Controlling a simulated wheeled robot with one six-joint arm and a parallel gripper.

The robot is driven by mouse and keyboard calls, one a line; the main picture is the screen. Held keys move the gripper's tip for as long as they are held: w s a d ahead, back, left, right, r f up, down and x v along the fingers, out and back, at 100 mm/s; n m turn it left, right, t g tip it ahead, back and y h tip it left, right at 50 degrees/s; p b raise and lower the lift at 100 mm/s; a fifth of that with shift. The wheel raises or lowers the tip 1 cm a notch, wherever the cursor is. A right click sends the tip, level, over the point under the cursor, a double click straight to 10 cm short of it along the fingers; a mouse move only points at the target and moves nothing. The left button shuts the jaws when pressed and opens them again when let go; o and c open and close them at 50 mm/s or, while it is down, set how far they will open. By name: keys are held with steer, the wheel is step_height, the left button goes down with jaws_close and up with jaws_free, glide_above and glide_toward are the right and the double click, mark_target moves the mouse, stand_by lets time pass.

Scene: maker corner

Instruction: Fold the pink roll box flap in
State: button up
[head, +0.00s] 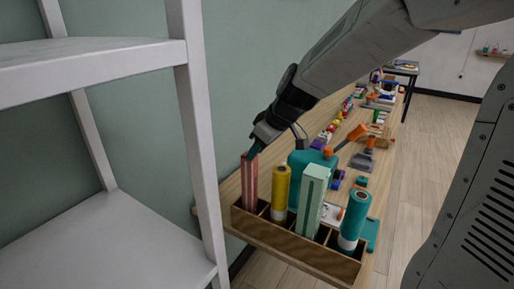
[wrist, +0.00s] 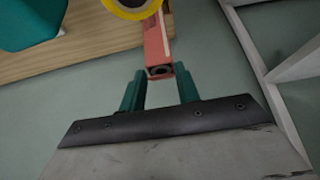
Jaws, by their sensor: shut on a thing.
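The pink roll box (head: 250,184) stands upright in the left compartment of a wooden rack (head: 288,242). In the wrist view the pink box (wrist: 155,42) shows its top end, with a dark spot in it, between my teal fingertips. My gripper (head: 254,151) is at the top of the box, coming down from above. In the wrist view my gripper (wrist: 161,72) has a finger on either side of the box's top end and is shut on it. I cannot make out the flap itself, and my fingers partly cover the top.
A yellow roll (head: 280,190), a mint green box (head: 311,200) and a teal roll (head: 354,222) stand in the rack to the right. A teal container (head: 312,160) and tools crowd the bench behind. A white shelf (head: 195,120) rises close on the left.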

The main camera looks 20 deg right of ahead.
steer(key=o, duration=1)
steer(key=shift+r, duration=0.1)
steer(key=v, duration=0.7)
steer(key=shift+s+r, duration=0.15)
steer(key=shift+r, duration=0.1)
steer(key=shift+d, duration=0.1)
